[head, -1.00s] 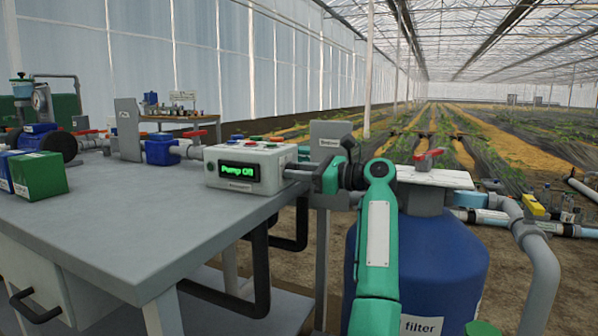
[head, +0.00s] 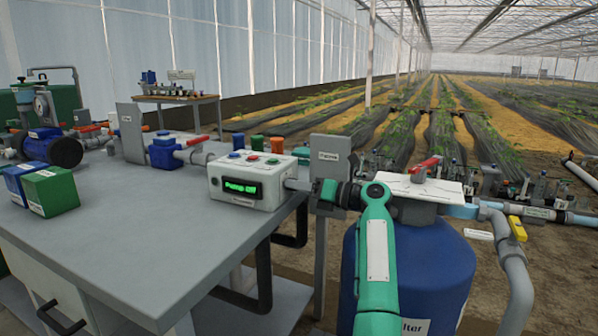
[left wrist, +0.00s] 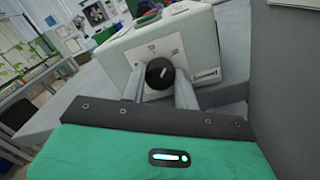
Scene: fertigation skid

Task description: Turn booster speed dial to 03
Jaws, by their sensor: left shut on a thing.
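The pale control box (head: 274,184) stands at the right end of the grey bench, with a green display (head: 242,190) that reads "Pump Off". In the left wrist view, a round black dial (left wrist: 160,73) with a white pointer mark sits on the side face of the box (left wrist: 200,48). The pointer slants toward the upper right; the scale figures are too small to read. My left gripper (head: 297,184) reaches the box's right side in the head view. Its two fingers are shut on the dial, one on each side. My right gripper is not in view.
The bench (head: 110,235) holds green and blue boxes (head: 50,190) at left and a blue valve body (head: 165,152) behind. A grey upright plate (head: 331,160) stands close behind my gripper. A blue filter tank (head: 435,270) with a red-handled valve (head: 424,168) stands at right.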

